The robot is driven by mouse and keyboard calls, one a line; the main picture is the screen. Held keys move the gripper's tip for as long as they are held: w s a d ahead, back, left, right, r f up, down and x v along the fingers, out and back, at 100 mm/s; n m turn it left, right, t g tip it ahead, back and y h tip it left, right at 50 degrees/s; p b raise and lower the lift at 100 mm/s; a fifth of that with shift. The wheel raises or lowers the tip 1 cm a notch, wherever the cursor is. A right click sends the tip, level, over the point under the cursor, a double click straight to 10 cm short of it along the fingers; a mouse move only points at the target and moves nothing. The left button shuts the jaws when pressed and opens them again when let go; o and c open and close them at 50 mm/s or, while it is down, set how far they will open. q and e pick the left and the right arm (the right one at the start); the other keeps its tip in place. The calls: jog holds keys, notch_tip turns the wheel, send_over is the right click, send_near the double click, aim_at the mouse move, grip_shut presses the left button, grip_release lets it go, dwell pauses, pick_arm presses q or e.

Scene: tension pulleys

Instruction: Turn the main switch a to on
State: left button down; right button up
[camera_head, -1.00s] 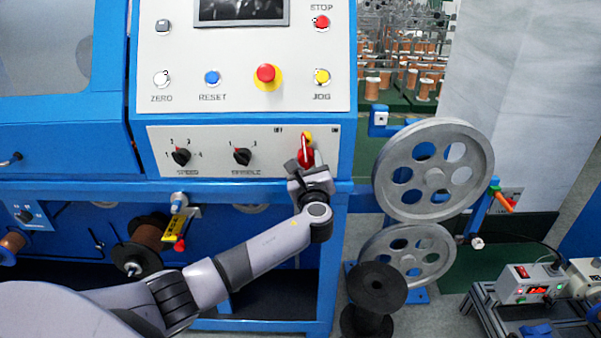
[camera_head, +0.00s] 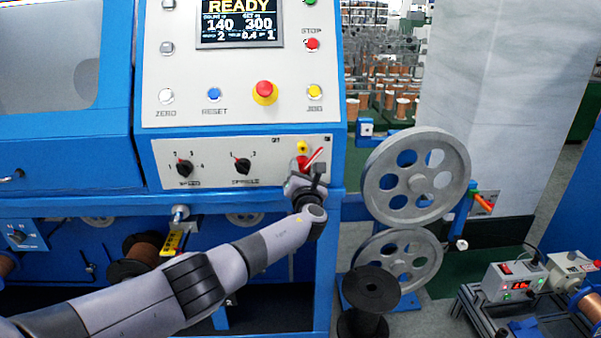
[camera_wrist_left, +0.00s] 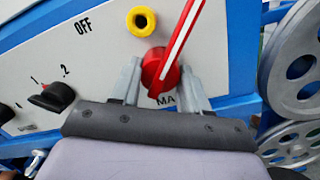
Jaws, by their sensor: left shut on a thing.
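The red main switch (camera_head: 315,157) with a white stripe is at the right end of the lower white panel of the blue machine. Its handle tilts up to the right, away from the OFF mark. My left gripper (camera_head: 304,176) reaches it from below. In the left wrist view the switch (camera_wrist_left: 170,58) sits between the two fingers of my left gripper (camera_wrist_left: 160,84), which is shut on its red base. A yellow ring (camera_wrist_left: 142,21) is just above it. The ON mark is not readable in the wrist view. My right gripper is not in view.
Two black knobs (camera_head: 184,168) (camera_head: 241,166) lie left on the same panel. A red emergency button (camera_head: 264,92) and a lit display (camera_head: 239,22) reading READY are above. Grey pulleys (camera_head: 417,177) and a black spool (camera_head: 371,291) stand to the right.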

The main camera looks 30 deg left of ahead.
aim_at(303, 172)
pick_arm(q)
jog(key=shift+m+p, duration=0.3)
jog(key=shift+m, duration=0.3)
jog(key=shift+a+f, duration=0.1)
jog(key=c, duration=0.5)
grip_release()
jog(key=shift+c, duration=0.2)
jog(key=shift+s, duration=0.1)
jog(key=shift+s+d+p, duration=0.35)
jog(key=shift+s+p, duration=0.05)
jog(key=shift+p, duration=0.2)
jog(key=p+v, duration=0.2)
jog(key=v, duration=0.2)
jog(key=shift+s+d, duration=0.15)
jog(key=shift+s, duration=0.1)
jog(key=shift+s+d+f, duration=0.1)
jog(key=shift+s+d, duration=0.25)
jog(key=shift+s, duration=0.25)
